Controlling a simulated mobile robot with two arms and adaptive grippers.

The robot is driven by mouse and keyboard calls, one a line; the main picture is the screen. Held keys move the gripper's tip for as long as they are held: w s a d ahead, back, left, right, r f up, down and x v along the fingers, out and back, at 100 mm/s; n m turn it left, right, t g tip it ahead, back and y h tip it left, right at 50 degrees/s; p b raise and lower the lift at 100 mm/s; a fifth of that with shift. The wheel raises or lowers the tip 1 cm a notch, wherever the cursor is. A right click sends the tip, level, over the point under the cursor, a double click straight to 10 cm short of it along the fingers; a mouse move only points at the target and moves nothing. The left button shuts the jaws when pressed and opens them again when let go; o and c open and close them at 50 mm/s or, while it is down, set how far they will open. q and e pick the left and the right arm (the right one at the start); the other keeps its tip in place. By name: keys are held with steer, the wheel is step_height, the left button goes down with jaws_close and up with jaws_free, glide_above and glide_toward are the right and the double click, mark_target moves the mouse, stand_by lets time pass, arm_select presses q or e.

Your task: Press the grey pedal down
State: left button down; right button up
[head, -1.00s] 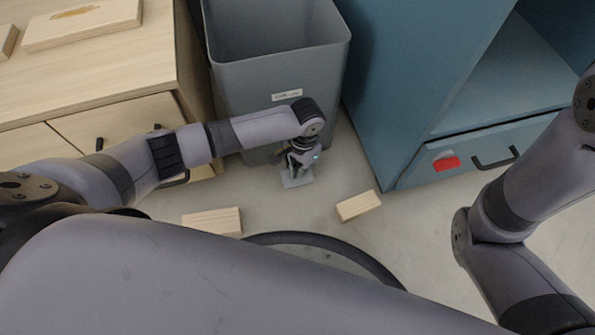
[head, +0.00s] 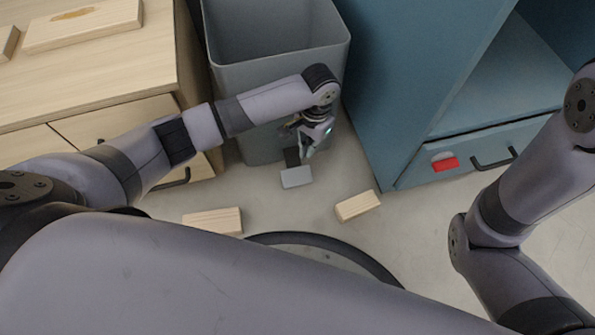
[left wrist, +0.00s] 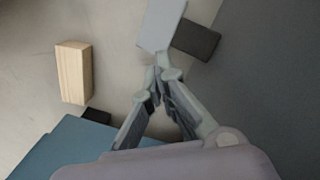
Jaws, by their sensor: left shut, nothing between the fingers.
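The grey pedal (head: 297,178) is a small flat plate low at the front of the grey bin (head: 288,75), joined to it by a dark stem (head: 292,157). In the left wrist view the pedal (left wrist: 161,24) is at the top, with the dark stem (left wrist: 196,40) to its right. My left gripper (head: 308,157) is shut and empty, close to the pedal's bin-side edge. In the left wrist view its fingertips (left wrist: 164,66) point at the pedal's near end; I cannot tell whether they touch. My right gripper is out of view.
Two wooden blocks lie on the floor, one left (head: 212,221) and one right (head: 357,205) of the pedal. A wooden drawer unit (head: 110,85) stands left of the bin. A blue cabinet (head: 400,90) stands close on its right.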

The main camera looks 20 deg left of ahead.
arm_select(q)
steer(key=r, duration=0.5)
steer(key=shift+w+d, duration=0.1)
steer(key=shift+w, duration=0.15)
steer(key=shift+s+f, duration=0.1)
